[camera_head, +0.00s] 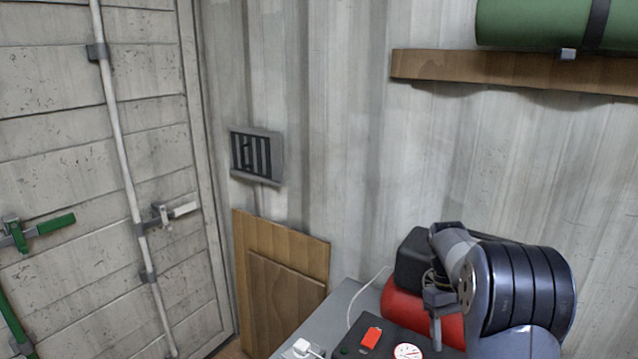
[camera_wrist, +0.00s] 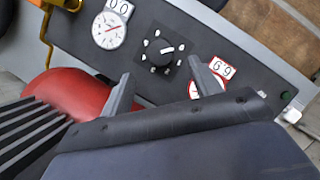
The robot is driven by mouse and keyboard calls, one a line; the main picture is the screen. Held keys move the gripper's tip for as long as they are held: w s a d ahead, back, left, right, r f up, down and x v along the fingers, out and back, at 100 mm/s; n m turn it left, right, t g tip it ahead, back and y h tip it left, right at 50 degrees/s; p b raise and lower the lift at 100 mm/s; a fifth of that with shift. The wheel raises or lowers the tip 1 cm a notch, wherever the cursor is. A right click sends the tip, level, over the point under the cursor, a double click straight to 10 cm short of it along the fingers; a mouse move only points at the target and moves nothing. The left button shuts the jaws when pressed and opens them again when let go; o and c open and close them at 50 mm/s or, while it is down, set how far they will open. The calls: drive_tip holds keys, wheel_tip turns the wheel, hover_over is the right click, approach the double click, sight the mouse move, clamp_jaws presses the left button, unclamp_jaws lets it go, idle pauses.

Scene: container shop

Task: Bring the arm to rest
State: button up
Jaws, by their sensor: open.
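My gripper (camera_wrist: 163,84) is open and empty in the wrist view, its two fingers apart over a dark control panel (camera_wrist: 180,22). Between and beyond the fingertips is a black rotary knob (camera_wrist: 160,52) with white marks around it. A white gauge (camera_wrist: 109,30) lies to the left; a second gauge by a "69" label (camera_wrist: 222,68) is partly hidden by the right finger. In the head view my arm is folded at the lower right, its gripper pointing down in front of a red tank (camera_head: 402,304). Whether the fingers touch anything cannot be told.
A red switch (camera_head: 371,338) and a small gauge (camera_head: 408,351) sit on the panel's top. A yellow bent rod (camera_wrist: 46,32) rises at its left end. A wooden shelf (camera_head: 500,68) with a green roll (camera_head: 530,22) is on the wall above. Wooden boards (camera_head: 285,262) lean against the wall.

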drive_tip(key=p+x, duration=0.1)
drive_tip(key=x, duration=0.5)
drive_tip(key=shift+s+f, duration=0.2)
drive_tip(key=shift+f, duration=0.2)
drive_tip(key=m+y, duration=0.1)
drive_tip(key=m, duration=0.2)
drive_tip(key=m+y, duration=0.1)
drive_tip(key=m, duration=0.1)
drive_tip(key=shift+d+m, duration=0.2)
drive_tip(key=shift+m, duration=0.2)
drive_tip(key=m+y, duration=0.1)
drive_tip(key=m, duration=0.2)
drive_tip(key=m+t+y+b, duration=0.1)
drive_tip(key=m, duration=0.2)
drive_tip(key=shift+s+d, duration=0.1)
drive_tip(key=m+t+y+b, duration=0.1)
drive_tip(key=m, duration=0.3)
drive_tip(key=shift+t+b, duration=0.4)
drive_tip(key=m+t+b, duration=0.1)
drive_tip(key=m, duration=0.2)
drive_tip(key=shift+s+f+b, duration=0.1)
drive_tip(key=shift+s+b, duration=0.05)
drive_tip(key=shift+b, duration=0.25)
drive_tip(key=m+t+b, duration=0.1)
drive_tip(key=m+b, duration=0.1)
drive_tip(key=m, duration=0.1)
drive_tip(key=shift+s+m, duration=0.1)
drive_tip(key=shift+m, duration=0.3)
drive_tip(key=shift+t, duration=0.3)
